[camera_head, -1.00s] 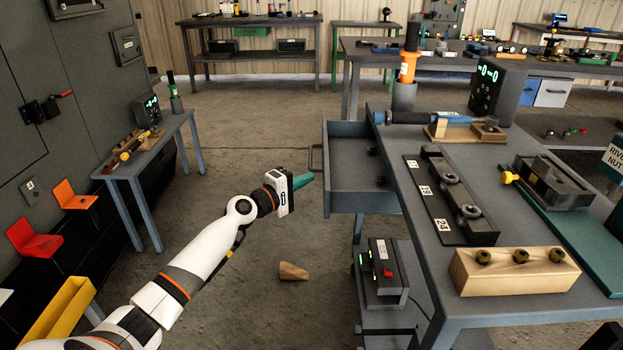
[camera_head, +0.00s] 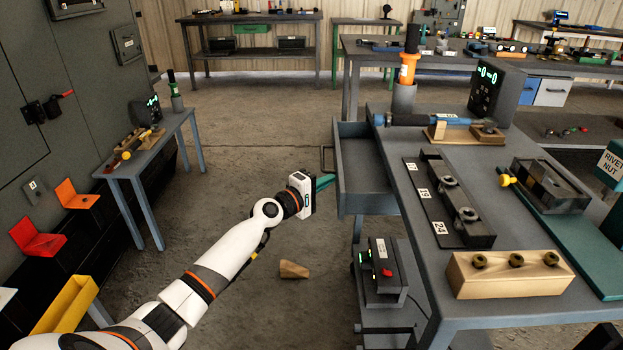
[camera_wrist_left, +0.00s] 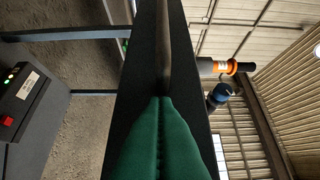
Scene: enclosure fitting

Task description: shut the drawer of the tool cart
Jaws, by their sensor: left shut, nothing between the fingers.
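The grey drawer (camera_head: 366,166) sticks out from the left side of the grey tool cart (camera_head: 440,318), still partly open. Its handle (camera_head: 326,158) is on its left-facing front. My left gripper (camera_head: 328,182), with green fingers, is shut and empty, its tips at the drawer front just below the handle. In the left wrist view the shut green fingers (camera_wrist_left: 162,100) point at the dark drawer front (camera_wrist_left: 144,60) and appear to touch it. My right gripper is not in view.
On the cart top are a blue-handled tool (camera_head: 415,119), a numbered socket rack (camera_head: 430,205) and a wooden block (camera_head: 512,274). A device with a red button (camera_head: 380,270) sits on the lower shelf. A small wooden piece (camera_head: 294,270) lies on the floor.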

